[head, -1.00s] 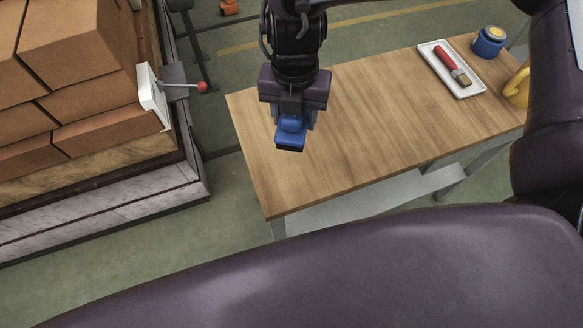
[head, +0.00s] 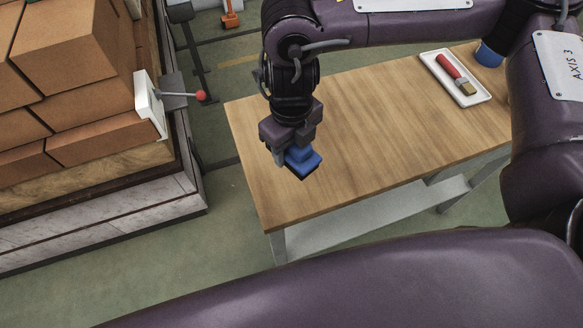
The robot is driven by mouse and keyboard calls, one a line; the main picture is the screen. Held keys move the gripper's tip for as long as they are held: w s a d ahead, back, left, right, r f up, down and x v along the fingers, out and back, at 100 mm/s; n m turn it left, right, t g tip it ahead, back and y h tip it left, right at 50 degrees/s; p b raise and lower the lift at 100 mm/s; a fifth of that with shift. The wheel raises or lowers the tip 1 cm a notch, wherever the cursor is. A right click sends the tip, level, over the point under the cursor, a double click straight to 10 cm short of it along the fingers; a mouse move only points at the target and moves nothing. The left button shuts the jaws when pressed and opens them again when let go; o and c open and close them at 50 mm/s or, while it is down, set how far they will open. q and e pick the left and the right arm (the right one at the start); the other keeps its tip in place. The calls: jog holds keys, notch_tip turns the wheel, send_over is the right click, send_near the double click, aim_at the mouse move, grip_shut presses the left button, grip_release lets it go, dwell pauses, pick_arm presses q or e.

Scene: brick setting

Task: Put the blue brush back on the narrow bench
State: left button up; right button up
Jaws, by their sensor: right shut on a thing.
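The blue brush (head: 304,163) is held in my right gripper (head: 294,152), which is shut on it and points down. The brush shows a blue top and a dark lower side. It appears over the left part of the wooden-topped narrow bench (head: 400,130). I cannot tell whether the brush touches the bench top or hangs just above it. My left gripper is not in view.
A white tray (head: 481,98) with a red-handled paintbrush (head: 451,67) lies at the bench's right end, near a blue pot (head: 487,55). Stacked bricks (head: 70,60) and a lever with a red knob (head: 201,96) stand left. The bench's middle is clear.

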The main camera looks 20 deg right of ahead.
send_over(291, 177)
notch_tip(291, 177, down, 5)
notch_tip(291, 177, down, 2)
jog(key=shift+f+b, duration=0.25)
jog(key=shift+b, duration=0.3)
jog(key=shift+f, duration=0.5)
jog(key=shift+f, duration=0.2)
jog(key=o, duration=1)
jog(key=shift+o, duration=0.2)
